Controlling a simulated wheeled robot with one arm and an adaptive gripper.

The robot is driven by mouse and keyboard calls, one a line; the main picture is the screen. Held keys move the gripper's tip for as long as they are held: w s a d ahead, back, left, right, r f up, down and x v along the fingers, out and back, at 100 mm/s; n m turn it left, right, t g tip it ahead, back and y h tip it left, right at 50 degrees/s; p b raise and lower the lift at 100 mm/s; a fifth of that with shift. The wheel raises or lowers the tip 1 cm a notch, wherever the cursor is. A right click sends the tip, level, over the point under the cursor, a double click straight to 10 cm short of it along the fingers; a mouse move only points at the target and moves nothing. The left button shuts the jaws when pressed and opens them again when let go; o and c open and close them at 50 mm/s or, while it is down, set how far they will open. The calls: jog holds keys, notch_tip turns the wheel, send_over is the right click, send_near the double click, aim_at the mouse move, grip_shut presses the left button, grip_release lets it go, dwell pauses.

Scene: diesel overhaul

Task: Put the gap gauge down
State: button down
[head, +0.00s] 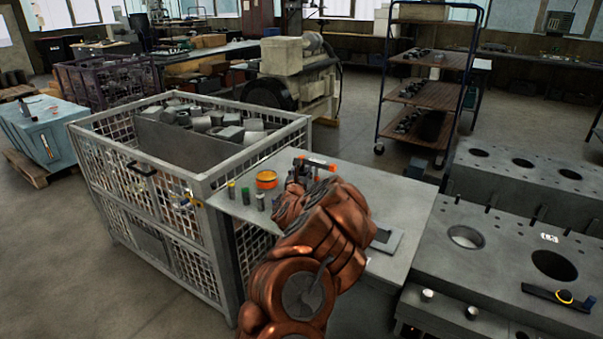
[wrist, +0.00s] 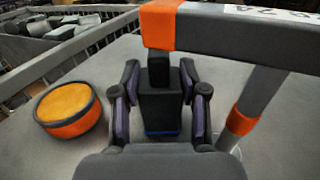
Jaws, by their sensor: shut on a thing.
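The gap gauge (wrist: 225,35) is a dark grey frame with orange bands and a pale printed label on its top bar. It fills the top and right of the wrist view, and in the head view it shows small, with an orange end (head: 318,162), above the grey table (head: 389,198). My gripper (wrist: 160,100) is shut on the gauge's black block, one finger on each side. In the head view my arm hides most of my gripper (head: 299,172). I cannot tell whether the gauge touches the tabletop.
An orange-topped round tin (wrist: 68,110) stands left of my gripper, also in the head view (head: 266,180). Several small cylinders (head: 245,196) stand near the table's left edge. A mesh crate (head: 170,190) borders the left, an engine block (head: 490,245) the right. A flat grey plate (head: 386,240) lies at the right.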

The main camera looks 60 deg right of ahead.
aim_at(301, 174)
jog(key=c, duration=0.9)
grip_release()
jog(key=shift+r+p, duration=0.2)
jog(key=shift+p, duration=0.3)
jog(key=shift+s+a+f+b, duration=0.15)
jog(key=shift+a+f+b, duration=0.05)
jog(key=shift+b, duration=0.1)
jog(key=b+v, duration=0.1)
jog(key=v, duration=0.2)
jog(key=shift+a, duration=0.2)
jog(key=shift+b+v, duration=1.45)
jog(key=shift+v, duration=2.6)
jog(key=shift+r, duration=0.2)
